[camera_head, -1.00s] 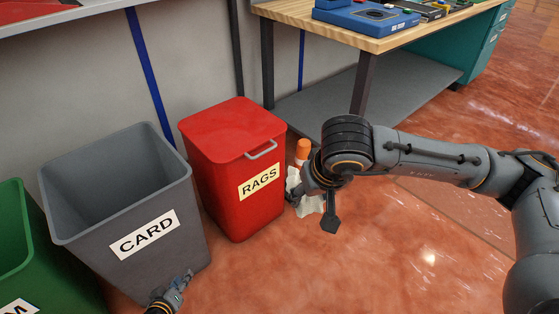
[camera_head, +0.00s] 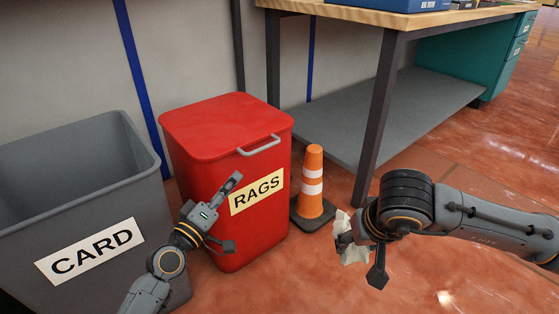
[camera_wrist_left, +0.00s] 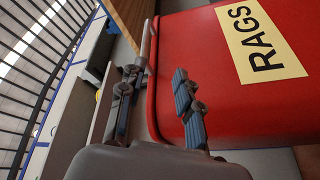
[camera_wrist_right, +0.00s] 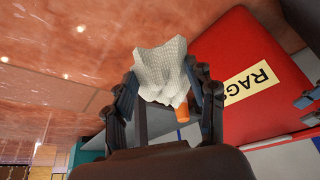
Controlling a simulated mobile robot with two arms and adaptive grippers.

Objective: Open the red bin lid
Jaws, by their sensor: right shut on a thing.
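The red bin (camera_head: 222,235) stands upright with its red lid (camera_head: 220,122) shut. A grey bar handle (camera_head: 259,147) sits at the lid's front edge. My left gripper (camera_head: 232,212) is open and empty in front of the bin, below the handle. In the left wrist view the handle (camera_wrist_left: 146,40) shows beyond the spread fingers, apart from them. My right gripper (camera_head: 358,252) is shut on a crumpled white rag (camera_head: 351,238), held right of the bin. The rag (camera_wrist_right: 162,70) shows between the fingers in the right wrist view.
A grey CARD bin (camera_head: 140,150) stands left of the red bin. An orange-and-white cone (camera_head: 313,180) stands to its right, near the workbench leg (camera_head: 380,115). A grey shelf (camera_head: 400,115) lies under the bench. The red floor (camera_head: 310,280) in front is clear.

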